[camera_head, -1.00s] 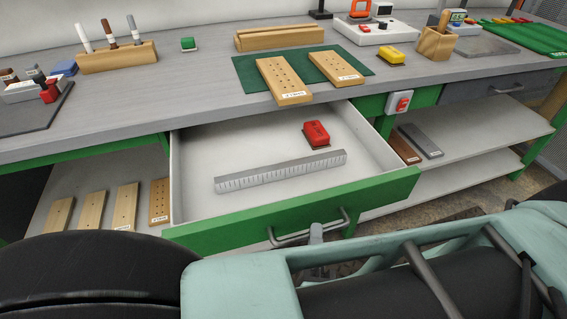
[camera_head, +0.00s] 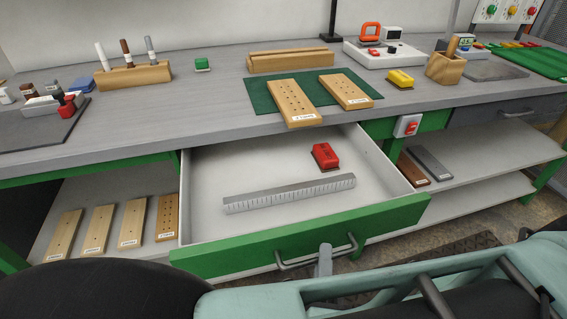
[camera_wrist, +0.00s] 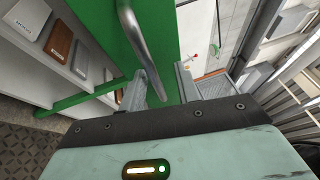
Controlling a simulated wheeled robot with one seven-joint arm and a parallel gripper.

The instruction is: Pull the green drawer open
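The green-fronted drawer (camera_head: 222,258) hangs pulled well out from under the bench, its white inside showing. Its grey bar handle (camera_head: 284,266) runs along the front and also shows in the wrist view (camera_wrist: 141,42). My gripper (camera_wrist: 162,82) is at the handle, with its two fingers apart. The lower end of the handle shows between the fingers, nearer the left one, with a gap to the right one. In the head view a fingertip shows by the handle's bar; the rest of the gripper is hidden.
A steel ruler-like bar (camera_head: 290,193) and a red block (camera_head: 325,157) lie in the drawer. Wooden boards stand on the lower shelf at left. Two drilled boards (camera_head: 291,103) lie on a green mat (camera_head: 263,97) on the bench. A grey drawer (camera_head: 505,110) is at right.

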